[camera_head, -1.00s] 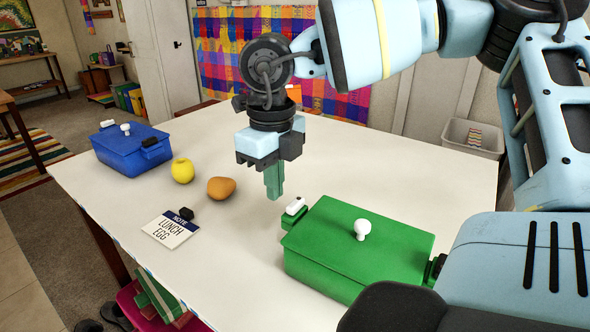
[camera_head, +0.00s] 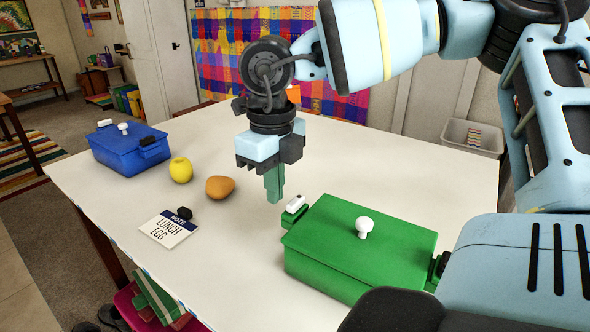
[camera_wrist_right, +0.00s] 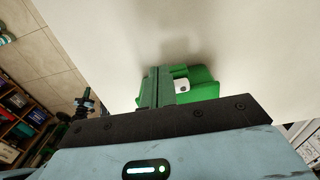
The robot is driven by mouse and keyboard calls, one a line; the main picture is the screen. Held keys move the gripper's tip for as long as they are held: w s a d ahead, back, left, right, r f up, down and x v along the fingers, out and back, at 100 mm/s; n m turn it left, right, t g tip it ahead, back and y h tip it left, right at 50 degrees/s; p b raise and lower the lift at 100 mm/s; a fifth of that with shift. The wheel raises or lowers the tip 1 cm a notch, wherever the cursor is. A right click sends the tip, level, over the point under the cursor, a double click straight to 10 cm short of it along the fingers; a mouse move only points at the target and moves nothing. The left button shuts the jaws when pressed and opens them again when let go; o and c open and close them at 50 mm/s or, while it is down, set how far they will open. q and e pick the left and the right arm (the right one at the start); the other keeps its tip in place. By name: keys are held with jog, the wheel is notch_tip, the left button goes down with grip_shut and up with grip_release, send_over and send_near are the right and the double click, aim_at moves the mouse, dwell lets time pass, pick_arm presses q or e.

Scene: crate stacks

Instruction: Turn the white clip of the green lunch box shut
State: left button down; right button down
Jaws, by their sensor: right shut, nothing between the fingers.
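The green lunch box (camera_head: 345,262) stands on the right part of the table with its lid on and a white knob (camera_head: 363,228) on top. Its white clip (camera_head: 295,204) sits on a green ledge at the box's left end. The clip (camera_wrist_right: 182,86) and part of the green box (camera_wrist_right: 204,84) also show in the right wrist view. My right gripper (camera_head: 273,198) points down just left of the clip, its fingers together and empty, apart from the clip in the head view. In the wrist view its fingers (camera_wrist_right: 157,88) partly cover the box. My left gripper is not in view.
A blue lunch box (camera_head: 130,150) stands at the table's far left. A yellow apple (camera_head: 181,170), a brown egg-like object (camera_head: 220,187) and a "LUNCH EGG" note (camera_head: 168,229) with a black piece (camera_head: 184,213) lie left of my gripper. The table's back right is clear.

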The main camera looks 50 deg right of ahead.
aim_at(292, 206)
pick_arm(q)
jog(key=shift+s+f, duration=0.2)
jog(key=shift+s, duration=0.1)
pick_arm(e)
jog(key=shift+s, duration=0.4)
dwell(0.5)
